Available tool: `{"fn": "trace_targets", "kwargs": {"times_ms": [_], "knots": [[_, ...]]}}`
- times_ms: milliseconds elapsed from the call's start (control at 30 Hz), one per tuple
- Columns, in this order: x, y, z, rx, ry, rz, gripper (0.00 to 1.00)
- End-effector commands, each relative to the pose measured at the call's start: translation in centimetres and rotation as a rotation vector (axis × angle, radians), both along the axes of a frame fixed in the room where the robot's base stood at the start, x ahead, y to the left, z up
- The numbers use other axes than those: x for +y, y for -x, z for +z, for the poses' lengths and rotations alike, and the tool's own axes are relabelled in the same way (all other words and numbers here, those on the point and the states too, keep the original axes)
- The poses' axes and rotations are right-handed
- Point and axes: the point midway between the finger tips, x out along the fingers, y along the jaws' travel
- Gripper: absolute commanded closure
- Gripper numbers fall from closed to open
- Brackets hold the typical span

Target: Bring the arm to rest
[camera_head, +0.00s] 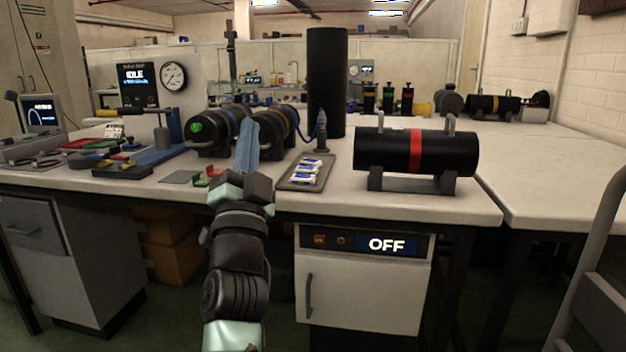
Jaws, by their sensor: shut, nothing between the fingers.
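My arm rises from the bottom centre of the head view, in front of the workbench (475,207). My gripper (248,125) points up and away from me. Its light blue fingers are together and hold nothing. It overlaps the black cylinder with coloured rings (275,130) in the picture; I cannot tell how far apart they are. A black cylinder with a red band (390,150) lies on a cradle at the right of the bench, clear of my gripper.
A tray with white packets (294,187) lies right of my gripper. A tall black column (327,80) stands behind it. A gauge panel reading IDLE (137,80) stands at the left. The right-hand bench top (550,180) is mostly clear.

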Motion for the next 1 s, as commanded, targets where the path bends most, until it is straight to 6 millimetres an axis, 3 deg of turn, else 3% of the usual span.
{"fn": "trace_targets", "kwargs": {"times_ms": [33,100,300,500,733,800,1000], "knots": [[-1.0,1.8,2.6,-0.032,0.066,-0.034,1.00],[-1.9,4.3,5.2,-0.063,0.156,-0.080,1.00],[-4.6,12.1,11.3,-0.123,0.386,-0.256,1.00],[-7.0,19.6,14.8,-0.143,0.539,-0.441,1.00],[-9.7,27.2,16.8,-0.136,0.630,-0.629,1.00],[-9.5,26.6,19.3,-0.132,0.629,-0.618,1.00],[-9.4,26.6,24.1,-0.134,0.627,-0.614,1.00]]}}
